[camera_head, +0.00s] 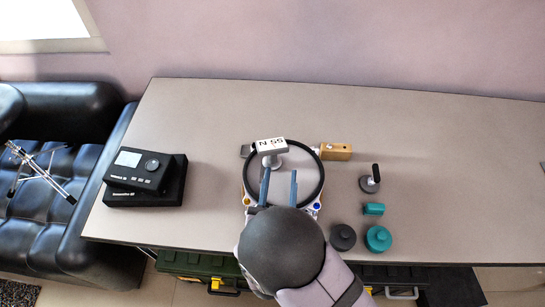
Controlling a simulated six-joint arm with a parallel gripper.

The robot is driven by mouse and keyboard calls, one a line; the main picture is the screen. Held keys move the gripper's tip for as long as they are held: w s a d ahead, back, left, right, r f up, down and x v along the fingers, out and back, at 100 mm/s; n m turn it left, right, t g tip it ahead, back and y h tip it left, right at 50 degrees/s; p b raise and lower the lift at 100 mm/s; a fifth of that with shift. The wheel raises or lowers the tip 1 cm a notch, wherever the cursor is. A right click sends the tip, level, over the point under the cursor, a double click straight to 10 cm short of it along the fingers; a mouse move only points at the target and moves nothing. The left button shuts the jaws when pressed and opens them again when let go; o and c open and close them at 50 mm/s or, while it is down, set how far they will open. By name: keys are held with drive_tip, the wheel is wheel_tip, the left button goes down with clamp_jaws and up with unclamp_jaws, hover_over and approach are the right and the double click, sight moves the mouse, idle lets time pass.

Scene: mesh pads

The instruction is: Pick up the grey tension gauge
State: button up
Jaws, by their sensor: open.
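The grey tension gauge (271,146) has a light grey box top marked with what looks like "55 N", seen upside down, above a rounded grey lower part. It stands inside the far part of a black ring (322,181) on the table. My gripper (279,171) is open, with two blue-grey fingers apart and nothing visible between them. In the picture the fingertips are just below the gauge; whether they touch it I cannot tell. My arm hides the near part of the ring and the frame under it.
A wooden block (337,152) lies right of the ring. Farther right are a dark-handled tool (370,182), a small teal cylinder (374,209), a dark round piece (343,237) and a teal one (378,239). A black device (140,171) on a box is left. The table's (450,170) right side is clear.

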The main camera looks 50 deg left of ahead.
sight(272, 158)
drive_tip(key=s, duration=0.1)
drive_tip(key=s+y, duration=0.1)
drive_tip(key=s, duration=0.1)
drive_tip(key=shift+s+a+n+y, duration=0.2)
drive_tip(key=shift+s+n+y, duration=0.1)
drive_tip(key=shift+n, duration=0.1)
drive_tip(key=shift+p+x, duration=1.25)
drive_tip(key=shift+x, duration=1.8)
drive_tip(key=shift+w+a, duration=0.3)
drive_tip(key=shift+w, duration=0.3)
clamp_jaws()
drive_tip(key=shift+r, duration=0.15)
